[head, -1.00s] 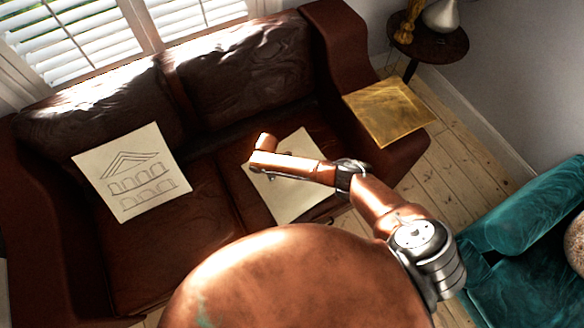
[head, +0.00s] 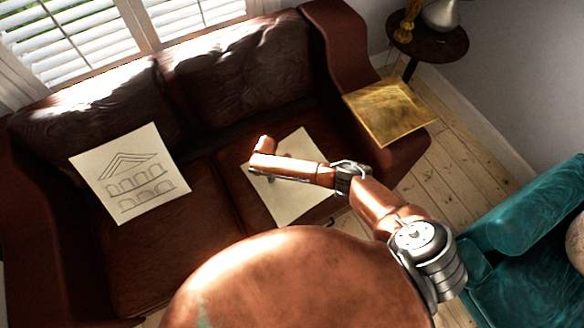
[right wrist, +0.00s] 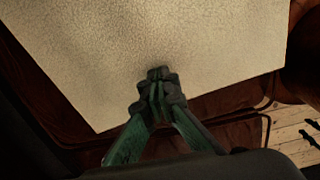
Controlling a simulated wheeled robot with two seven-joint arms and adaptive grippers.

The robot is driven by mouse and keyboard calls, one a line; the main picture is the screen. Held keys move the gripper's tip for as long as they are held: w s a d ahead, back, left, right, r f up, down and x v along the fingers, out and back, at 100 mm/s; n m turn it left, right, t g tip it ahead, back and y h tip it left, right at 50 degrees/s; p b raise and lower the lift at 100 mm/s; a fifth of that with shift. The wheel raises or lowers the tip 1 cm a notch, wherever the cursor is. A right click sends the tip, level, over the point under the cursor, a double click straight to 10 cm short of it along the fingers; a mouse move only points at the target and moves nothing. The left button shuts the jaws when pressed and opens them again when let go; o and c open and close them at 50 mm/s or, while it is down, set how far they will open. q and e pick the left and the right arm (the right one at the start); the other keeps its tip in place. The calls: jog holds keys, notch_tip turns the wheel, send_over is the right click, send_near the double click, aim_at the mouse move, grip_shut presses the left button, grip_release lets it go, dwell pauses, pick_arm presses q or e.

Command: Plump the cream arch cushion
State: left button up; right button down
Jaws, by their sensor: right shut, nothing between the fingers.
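A cream cushion (head: 130,175) with a line drawing of a building with arches lies on the left seat of the brown sofa, leaning towards its back. A second cream cushion (head: 302,206) lies on the right seat, partly hidden by my right arm; its visible part looks plain. My right gripper is above this second cushion, mostly hidden under my wrist in the head view. In the right wrist view its fingers (right wrist: 158,85) are shut and empty, over the pale cushion face (right wrist: 160,35) near its edge. I cannot tell whether they touch it. My left gripper is not in view.
The brown leather sofa (head: 160,258) has a high back and broad arms. A gold cushion (head: 390,112) lies on its right arm. A dark round side table (head: 440,45) with a vase stands behind. A teal sofa (head: 530,215) is at the right, with bare floorboards (head: 455,165) between.

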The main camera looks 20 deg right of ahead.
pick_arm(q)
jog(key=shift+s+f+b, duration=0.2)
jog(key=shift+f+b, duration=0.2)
pick_arm(e)
jog(key=shift+f, duration=0.6)
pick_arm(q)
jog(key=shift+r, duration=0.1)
pick_arm(e)
jog(key=shift+s+r, duration=0.1)
jog(key=shift+d+r+p, duration=0.1)
jog(key=shift+r+p, duration=0.2)
jog(key=shift+p, duration=0.1)
pick_arm(q)
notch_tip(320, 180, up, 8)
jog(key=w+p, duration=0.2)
jog(key=p, duration=0.5)
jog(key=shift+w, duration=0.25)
pick_arm(e)
notch_tip(320, 180, up, 10)
jog(key=shift+f, duration=0.15)
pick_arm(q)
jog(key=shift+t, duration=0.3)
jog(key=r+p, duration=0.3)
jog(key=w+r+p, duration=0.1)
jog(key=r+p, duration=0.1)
pick_arm(e)
notch_tip(320, 180, up, 6)
